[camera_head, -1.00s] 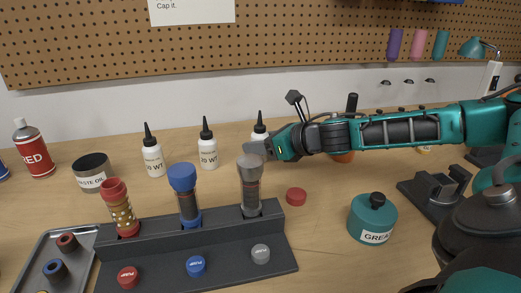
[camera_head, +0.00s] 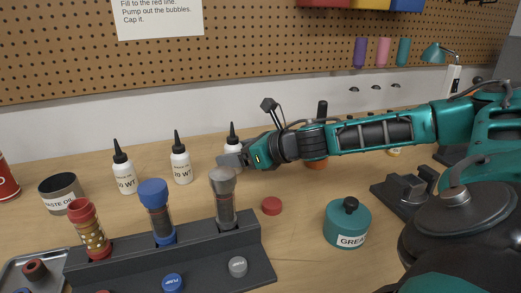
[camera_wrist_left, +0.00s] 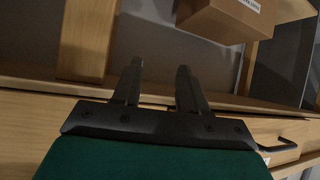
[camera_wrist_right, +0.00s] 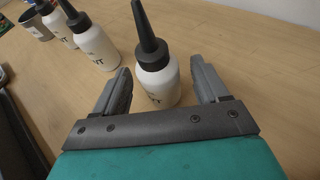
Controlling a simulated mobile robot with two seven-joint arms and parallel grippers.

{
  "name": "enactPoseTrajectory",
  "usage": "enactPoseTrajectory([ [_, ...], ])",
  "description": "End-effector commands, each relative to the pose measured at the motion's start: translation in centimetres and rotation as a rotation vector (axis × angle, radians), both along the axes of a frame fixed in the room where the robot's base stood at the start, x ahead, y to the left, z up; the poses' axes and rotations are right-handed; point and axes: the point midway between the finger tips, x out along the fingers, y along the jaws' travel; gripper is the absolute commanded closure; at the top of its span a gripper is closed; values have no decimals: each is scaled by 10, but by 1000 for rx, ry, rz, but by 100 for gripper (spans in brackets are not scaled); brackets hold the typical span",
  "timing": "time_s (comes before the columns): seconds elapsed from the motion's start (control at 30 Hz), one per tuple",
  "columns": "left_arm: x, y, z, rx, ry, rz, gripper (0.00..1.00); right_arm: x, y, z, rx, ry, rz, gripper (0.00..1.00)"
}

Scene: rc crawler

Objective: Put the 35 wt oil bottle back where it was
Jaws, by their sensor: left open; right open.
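Three white oil bottles with black pointed caps stand upright along the bench's back: a left bottle (camera_head: 125,174), a middle bottle (camera_head: 181,162) and a right bottle (camera_head: 233,134). My right gripper (camera_head: 230,160) is at the right bottle and hides its lower part in the head view. In the right wrist view that bottle (camera_wrist_right: 156,80) stands between the open fingers of my right gripper (camera_wrist_right: 160,65), with gaps beside it. Its label is turned partly away, so I cannot read its weight. My left gripper (camera_wrist_left: 158,65) is open and empty, away from the bench bottles.
A black stand (camera_head: 170,250) holds three shock bodies in front of the bottles. A waste oil cup (camera_head: 60,193) stands left, a green grease jar (camera_head: 347,224) right. A red cap (camera_head: 271,206) lies between. In the left wrist view, a cardboard box (camera_wrist_left: 225,20) sits near wooden shelving.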

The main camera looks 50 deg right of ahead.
Motion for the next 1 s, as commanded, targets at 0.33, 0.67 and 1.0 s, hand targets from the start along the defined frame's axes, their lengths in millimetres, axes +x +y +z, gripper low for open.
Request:
enactPoseTrajectory([
  [0.33,0,-4,-14,-9,5,-6,57,-51,-11,19,-6,-1,-1,27],
  [0.67,6,-5,-17,-12,-12,-5,57,-90,-19,38,-3,-1,-1,27],
  [1.0,6,-5,-19,-11,-10,-5,57,-99,-20,42,-1,1,1,27],
])
